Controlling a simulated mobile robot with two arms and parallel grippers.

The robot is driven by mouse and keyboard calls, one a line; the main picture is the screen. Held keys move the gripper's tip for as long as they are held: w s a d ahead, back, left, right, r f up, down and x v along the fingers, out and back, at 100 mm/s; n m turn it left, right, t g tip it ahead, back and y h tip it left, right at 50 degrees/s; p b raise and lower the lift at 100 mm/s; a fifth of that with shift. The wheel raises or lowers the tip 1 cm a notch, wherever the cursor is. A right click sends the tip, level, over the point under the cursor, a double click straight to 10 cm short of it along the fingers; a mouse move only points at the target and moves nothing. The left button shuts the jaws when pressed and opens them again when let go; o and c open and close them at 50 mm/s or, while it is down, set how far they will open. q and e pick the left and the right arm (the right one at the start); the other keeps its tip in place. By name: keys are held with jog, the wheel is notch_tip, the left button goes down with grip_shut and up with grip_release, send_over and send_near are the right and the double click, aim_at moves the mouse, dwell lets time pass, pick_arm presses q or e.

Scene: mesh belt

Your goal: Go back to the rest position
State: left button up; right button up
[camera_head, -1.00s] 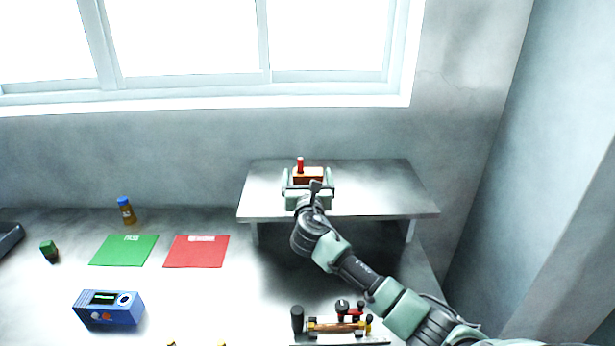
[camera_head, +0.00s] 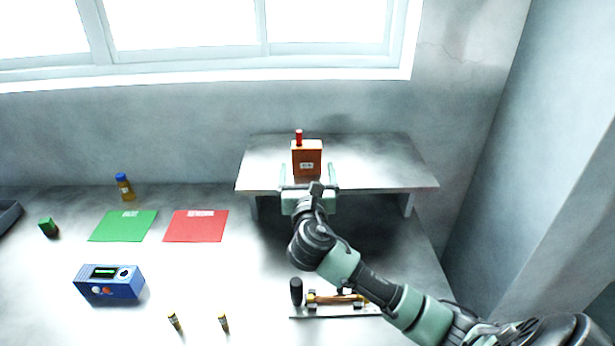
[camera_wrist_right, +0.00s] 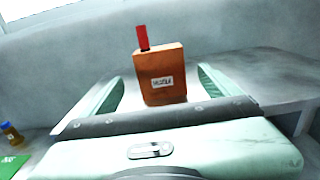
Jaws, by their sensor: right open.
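My right gripper (camera_head: 309,184) is open and empty at the front edge of the raised shelf. An orange-brown box (camera_head: 307,159) with a white label and a red piece on top stands upright on the shelf, just beyond the fingertips. In the right wrist view the box (camera_wrist_right: 161,76) stands ahead of the spread fingers, with bare shelf seen on both sides of it. My left gripper is in neither view.
The shelf (camera_head: 385,165) stands on the table at the back right. A green mat (camera_head: 123,226), a red mat (camera_head: 196,227), a blue device (camera_head: 110,282), a blue-capped bottle (camera_head: 125,187) and two small batteries (camera_head: 175,321) are on the table. A tool rack (camera_head: 335,311) lies near my right forearm.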

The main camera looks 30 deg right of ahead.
jog(key=shift+s+a, duration=0.3)
jog(key=shift+s, duration=0.2)
